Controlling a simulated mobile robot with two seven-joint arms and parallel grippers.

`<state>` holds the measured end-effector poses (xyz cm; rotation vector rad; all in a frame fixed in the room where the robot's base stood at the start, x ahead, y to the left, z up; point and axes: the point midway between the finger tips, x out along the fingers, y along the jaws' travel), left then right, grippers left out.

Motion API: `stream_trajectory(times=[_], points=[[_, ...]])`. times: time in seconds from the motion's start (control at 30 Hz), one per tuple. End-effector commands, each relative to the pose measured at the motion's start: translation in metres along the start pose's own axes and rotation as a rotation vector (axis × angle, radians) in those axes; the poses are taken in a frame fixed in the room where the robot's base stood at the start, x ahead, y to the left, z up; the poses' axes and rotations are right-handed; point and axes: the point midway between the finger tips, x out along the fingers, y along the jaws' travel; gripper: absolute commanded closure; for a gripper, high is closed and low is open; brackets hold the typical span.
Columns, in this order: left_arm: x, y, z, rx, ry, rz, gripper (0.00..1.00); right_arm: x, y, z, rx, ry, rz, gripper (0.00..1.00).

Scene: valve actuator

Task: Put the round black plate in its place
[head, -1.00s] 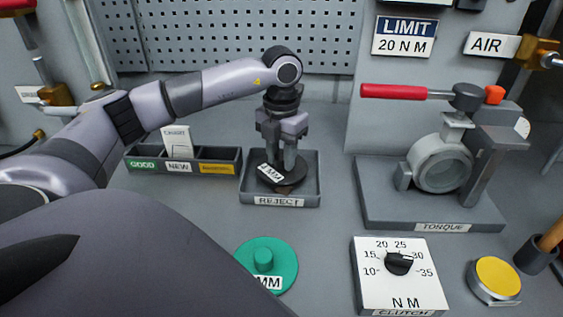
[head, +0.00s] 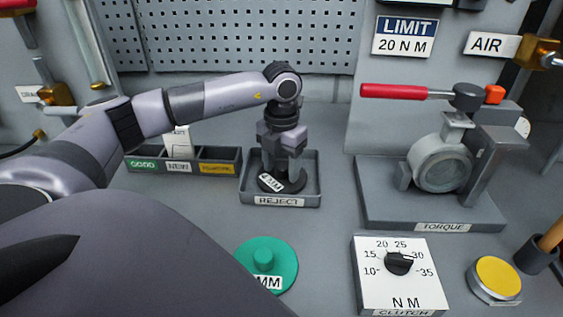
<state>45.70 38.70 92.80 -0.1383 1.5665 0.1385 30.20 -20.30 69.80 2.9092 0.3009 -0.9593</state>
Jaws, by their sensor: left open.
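The round black plate (head: 283,184) with a white MM label lies in the grey tray marked REJECT (head: 312,188). It appears flat on the tray floor. My left gripper (head: 282,172) points straight down over the plate, its jaws open and its fingertips close to the plate's middle. The fingers hide the plate's centre, and I cannot tell whether they still touch it. My right gripper is not in view.
A green round plate (head: 282,252) with a knob lies in front. A bin marked GOOD, NEW and a yellow label (head: 235,157) stands left of the tray. The torque fixture (head: 436,207) stands right, above the clutch dial (head: 420,282) and a yellow button (head: 498,276).

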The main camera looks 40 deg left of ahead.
Motion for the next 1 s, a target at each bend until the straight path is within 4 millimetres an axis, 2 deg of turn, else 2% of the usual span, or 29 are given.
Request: stream_trajectory(times=[0.17,0.4,0.6,0.8,1.0], points=[[-0.018,-0.001,0.001,0.000,-0.004,-0.002,0.42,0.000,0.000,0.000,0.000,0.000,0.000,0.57],[-0.071,-0.001,0.001,0.001,-0.005,-0.002,0.42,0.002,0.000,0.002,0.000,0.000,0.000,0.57],[-0.106,-0.001,0.001,0.001,-0.003,-0.002,0.42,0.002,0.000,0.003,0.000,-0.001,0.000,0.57],[-0.122,-0.001,0.000,0.001,-0.001,-0.001,0.42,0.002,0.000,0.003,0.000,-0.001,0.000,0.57],[-0.123,0.000,0.000,0.001,0.000,0.000,0.42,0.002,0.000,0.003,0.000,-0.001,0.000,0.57]])
